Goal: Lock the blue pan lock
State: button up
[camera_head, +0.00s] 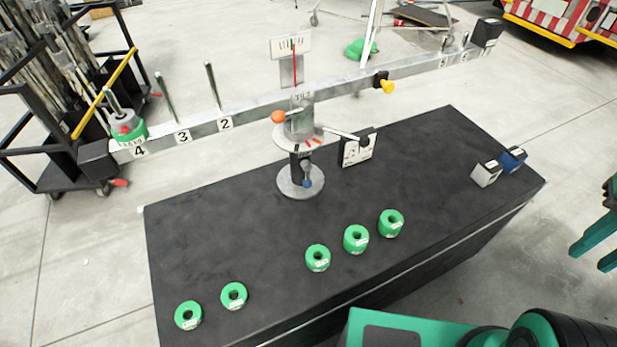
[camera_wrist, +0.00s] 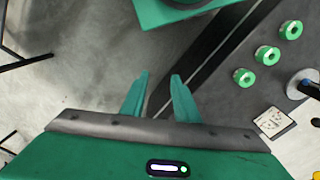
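The stand is upright on the black table. In the wrist view the blue knob (camera_wrist: 305,84) shows at the far right edge, with the stand cut off. My gripper (camera_head: 588,257) is at the right edge of the head view, off the table's right side and well away from the lock. In the wrist view my gripper (camera_wrist: 161,76) has its two teal fingers apart with nothing between them.
The black table (camera_head: 240,230) carries several green ring weights (camera_head: 356,239) along its near side. A white-faced panel (camera_head: 357,149) stands right of the stand. Two small boxes (camera_head: 486,174) sit at the right end. A long grey beam (camera_head: 330,92) runs behind.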

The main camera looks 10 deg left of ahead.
jog(key=w+a+f+n+h, duration=0.2)
jog(key=w+a+f+n, duration=0.1)
jog(key=w+n, duration=0.25)
jog(key=w+a+f+n+h, duration=0.1)
jog(key=w+a+f+n, duration=0.25)
jog(key=w, duration=0.35)
jog(key=w+a+f+n+t+h, duration=0.4)
jog(key=w+a+n, duration=0.4)
jog(key=a+n, duration=0.45)
jog(key=n+t+y, duration=0.8)
jog(key=n+t, duration=0.2)
jog(key=n, duration=1)
send_near(307, 175)
jog(key=x, duration=0.8)
jog(key=shift+r, duration=0.1)
grip_shut()
